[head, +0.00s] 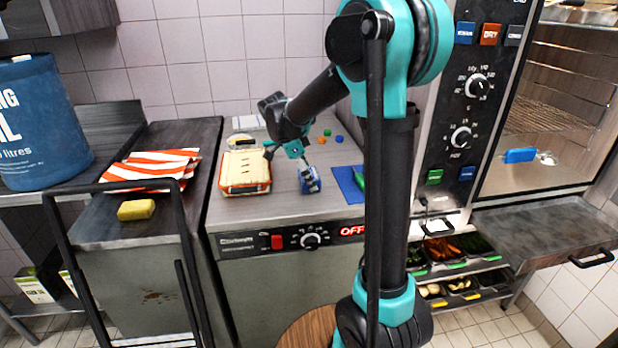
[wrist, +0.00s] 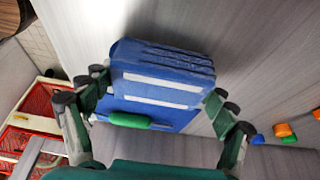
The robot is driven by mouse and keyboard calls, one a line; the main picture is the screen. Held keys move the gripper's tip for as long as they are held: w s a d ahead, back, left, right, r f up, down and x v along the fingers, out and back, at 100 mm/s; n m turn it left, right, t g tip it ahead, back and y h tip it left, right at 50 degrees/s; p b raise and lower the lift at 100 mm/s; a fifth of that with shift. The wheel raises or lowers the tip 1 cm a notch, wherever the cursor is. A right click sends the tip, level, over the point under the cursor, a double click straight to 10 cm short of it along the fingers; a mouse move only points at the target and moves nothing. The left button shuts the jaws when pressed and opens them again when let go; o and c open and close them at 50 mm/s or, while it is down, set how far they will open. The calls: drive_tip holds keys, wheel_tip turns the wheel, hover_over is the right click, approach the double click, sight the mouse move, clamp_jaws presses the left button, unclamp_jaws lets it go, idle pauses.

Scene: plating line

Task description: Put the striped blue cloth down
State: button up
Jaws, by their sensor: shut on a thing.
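The striped blue cloth (head: 309,181) is a folded blue bundle with white stripes. My gripper (head: 304,166) points down at the steel counter and is shut on the cloth. In the wrist view the cloth (wrist: 165,72) sits between the fingers of my gripper (wrist: 155,98), one on each side. The cloth is at or just above the counter top (head: 285,205); I cannot tell whether it touches. A dark shadow lies beside it in the wrist view.
A red-and-cream crate (head: 245,172) stands left of the cloth. Small coloured caps (head: 338,138) lie behind. An orange-striped cloth (head: 150,167) and yellow sponge (head: 136,210) are on the left counter.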

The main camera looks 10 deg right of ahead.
drive_tip(key=shift+f, duration=0.15)
drive_tip(key=o, duration=1.2)
drive_tip(key=v, duration=1.2)
